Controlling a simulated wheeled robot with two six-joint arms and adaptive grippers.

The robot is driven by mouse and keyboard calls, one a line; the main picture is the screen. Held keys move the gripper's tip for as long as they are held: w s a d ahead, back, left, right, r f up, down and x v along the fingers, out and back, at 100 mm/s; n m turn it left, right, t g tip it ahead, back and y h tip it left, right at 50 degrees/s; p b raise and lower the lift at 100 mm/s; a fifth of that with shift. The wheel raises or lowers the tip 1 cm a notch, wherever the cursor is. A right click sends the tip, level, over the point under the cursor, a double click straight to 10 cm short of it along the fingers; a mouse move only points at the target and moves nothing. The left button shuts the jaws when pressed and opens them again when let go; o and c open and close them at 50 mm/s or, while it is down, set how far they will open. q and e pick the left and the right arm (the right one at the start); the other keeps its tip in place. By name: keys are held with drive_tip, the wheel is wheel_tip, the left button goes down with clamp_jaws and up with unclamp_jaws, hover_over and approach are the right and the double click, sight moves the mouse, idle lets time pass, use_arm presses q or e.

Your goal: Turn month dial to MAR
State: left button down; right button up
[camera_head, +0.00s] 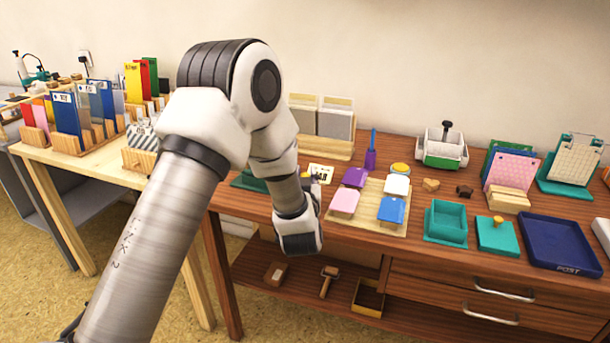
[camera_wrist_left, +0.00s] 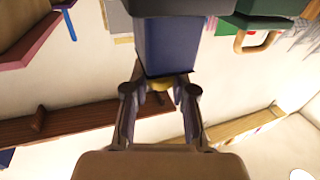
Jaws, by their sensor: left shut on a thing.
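My left gripper (camera_head: 313,187) reaches the wooden bench near its left end, mostly hidden behind my own arm in the head view. In the left wrist view the gripper (camera_wrist_left: 158,88) has its two fingers on either side of a small yellow piece (camera_wrist_left: 160,84) at the end of a dark blue block (camera_wrist_left: 167,45). It is shut on that piece. I cannot tell for sure that this is the month dial, and no month lettering is readable. A small white card with dark print (camera_head: 321,172) shows just beyond the gripper. My right gripper is not in view.
A wooden tray (camera_head: 367,222) with purple, pink, white and blue pads lies right of the gripper. A purple-handled stamp (camera_head: 371,155) stands behind it. Teal boxes (camera_head: 446,222) and a navy tray (camera_head: 556,243) are farther right. Card racks stand on the left table (camera_head: 75,160).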

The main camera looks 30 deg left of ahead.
use_arm(q)
drive_tip(key=shift+n+g+y, duration=0.3)
drive_tip(key=shift+n+y, duration=0.2)
drive_tip(key=c, duration=1)
unclamp_jaws()
drive_tip(key=shift+v, duration=5.95)
